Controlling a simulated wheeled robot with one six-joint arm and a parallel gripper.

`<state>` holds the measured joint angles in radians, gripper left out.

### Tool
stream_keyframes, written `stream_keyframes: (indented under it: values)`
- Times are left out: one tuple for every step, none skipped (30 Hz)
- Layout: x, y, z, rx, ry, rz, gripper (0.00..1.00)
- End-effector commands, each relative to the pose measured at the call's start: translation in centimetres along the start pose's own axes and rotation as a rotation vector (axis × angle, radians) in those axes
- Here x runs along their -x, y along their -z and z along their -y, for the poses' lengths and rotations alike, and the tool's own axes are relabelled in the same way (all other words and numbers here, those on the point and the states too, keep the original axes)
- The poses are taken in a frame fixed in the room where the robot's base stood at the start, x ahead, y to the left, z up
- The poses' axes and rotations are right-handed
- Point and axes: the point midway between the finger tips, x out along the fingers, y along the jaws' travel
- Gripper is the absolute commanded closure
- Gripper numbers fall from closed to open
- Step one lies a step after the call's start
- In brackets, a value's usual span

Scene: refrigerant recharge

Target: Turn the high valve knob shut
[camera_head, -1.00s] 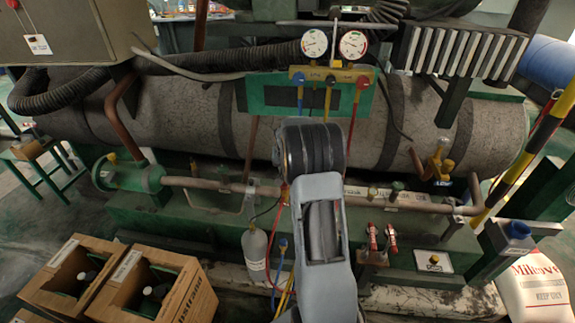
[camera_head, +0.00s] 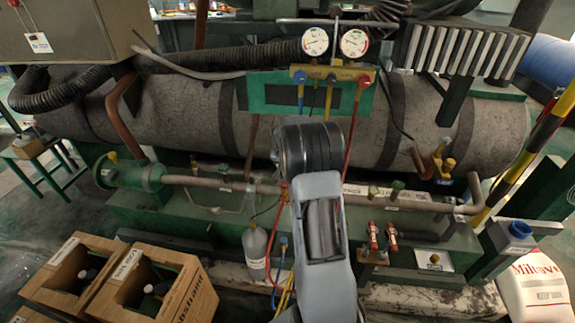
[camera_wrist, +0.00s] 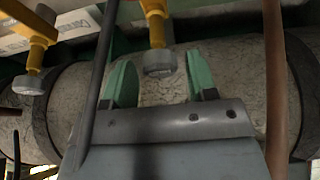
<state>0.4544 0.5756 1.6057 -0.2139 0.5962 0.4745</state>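In the wrist view, two yellow valve stems end in round grey knobs. One grey knob (camera_wrist: 159,64) appears between my fingertips in the picture, a little above their middle. The other grey knob (camera_wrist: 28,85) is at the far left, clear of my gripper. My gripper (camera_wrist: 161,80) is open, with a green finger on either side of the nearer knob. Neither finger visibly touches it, and the depth between them is hard to judge. No mark tells which knob is the high valve. In the head view, my arm hides the fingers and this knob.
A gauge manifold (camera_head: 330,75) with blue and red knobs hangs above my wrist. A large grey insulated tank (camera_head: 180,117) lies behind. A brown pipe (camera_wrist: 274,90) and a dark hose (camera_wrist: 101,65) flank my fingers. Wooden crates (camera_head: 190,302) stand low left.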

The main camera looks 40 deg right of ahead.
Motion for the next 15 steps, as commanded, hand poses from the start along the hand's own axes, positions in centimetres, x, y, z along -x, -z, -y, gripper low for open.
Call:
stream_keyframes:
  values:
    - [0.0, 0.0, 0.0, 0.0, 0.0, 0.0, 0.43]
    - [0.0, 0.0, 0.0, 0.001, 0.0, 0.0, 0.4]
    - [0.0, 0.0, 0.0, 0.001, 0.0, 0.0, 0.39]
    - [0.0, 0.0, 0.0, 0.001, 0.0, 0.0, 0.39]
    - [0.0, 0.0, 0.0, 0.001, 0.0, 0.0, 0.39]
    - [0.0, 0.0, 0.0, 0.001, 0.0, 0.0, 0.39]
    - [0.0, 0.0, 0.0, 0.001, 0.0, 0.0, 0.39]
    - [0.0, 0.0, 0.0, 0.001, 0.0, 0.0, 0.39]
    - [0.1, 0.0, 0.0, 0.001, 0.0, 0.0, 0.39]
    - [0.2, 0.0, 0.0, 0.001, 0.0, -0.001, 0.39]
    - [0.3, 0.0, 0.0, 0.001, 0.0, -0.001, 0.39]
    - [0.6, 0.1, 0.0, 0.001, 0.0, -0.001, 0.39]
    - [0.9, 0.1, 0.0, 0.001, 0.0, -0.001, 0.39]
    - [1.3, 0.1, 0.0, 0.001, 0.0, -0.001, 0.39]
    - [2.0, 0.1, 0.0, 0.001, 0.0, -0.002, 0.39]
